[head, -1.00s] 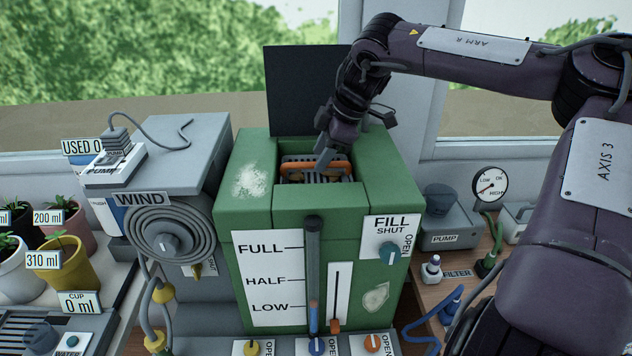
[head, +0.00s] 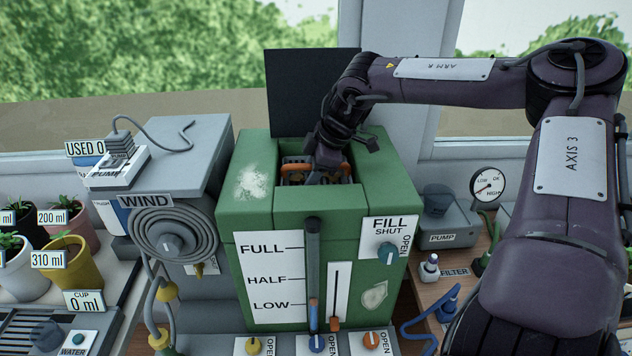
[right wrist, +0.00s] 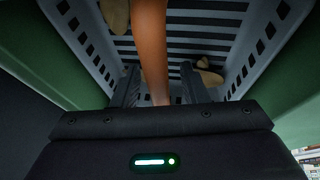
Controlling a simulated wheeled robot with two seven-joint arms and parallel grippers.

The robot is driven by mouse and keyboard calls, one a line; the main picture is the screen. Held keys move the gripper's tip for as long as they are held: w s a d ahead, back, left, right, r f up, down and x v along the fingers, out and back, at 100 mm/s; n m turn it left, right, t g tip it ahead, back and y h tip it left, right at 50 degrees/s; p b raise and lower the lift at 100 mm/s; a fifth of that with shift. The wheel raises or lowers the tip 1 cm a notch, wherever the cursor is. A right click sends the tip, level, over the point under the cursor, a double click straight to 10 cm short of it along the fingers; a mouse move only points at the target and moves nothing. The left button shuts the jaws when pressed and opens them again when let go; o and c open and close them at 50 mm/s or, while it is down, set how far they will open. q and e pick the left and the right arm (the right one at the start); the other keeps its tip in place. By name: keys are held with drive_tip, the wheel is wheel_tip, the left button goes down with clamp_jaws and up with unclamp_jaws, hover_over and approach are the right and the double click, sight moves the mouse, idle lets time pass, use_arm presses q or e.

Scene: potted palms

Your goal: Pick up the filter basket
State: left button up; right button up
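The grey slotted filter basket (head: 293,172) sits inside the open top of the green tank (head: 334,224). Its orange handle (right wrist: 152,45) crosses over it in the right wrist view. The basket's slotted wall (right wrist: 85,45) and a few brown lumps inside also show there. My right gripper (right wrist: 160,88) reaches down into the tank opening. Its two dark fingers stand apart on either side of the handle, with gaps visible. In the head view my right gripper (head: 328,172) hides part of the basket. My left gripper is not in view.
A dark raised lid (head: 314,92) stands behind the opening. The green tank walls closely surround the basket. The grey wind unit (head: 190,160) with its coiled hose is left of the tank. A pump (head: 440,222) and dial gauge (head: 487,184) stand to the right.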

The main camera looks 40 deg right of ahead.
drive_tip(key=shift+f, duration=0.2)
idle(0.4)
clamp_jaws()
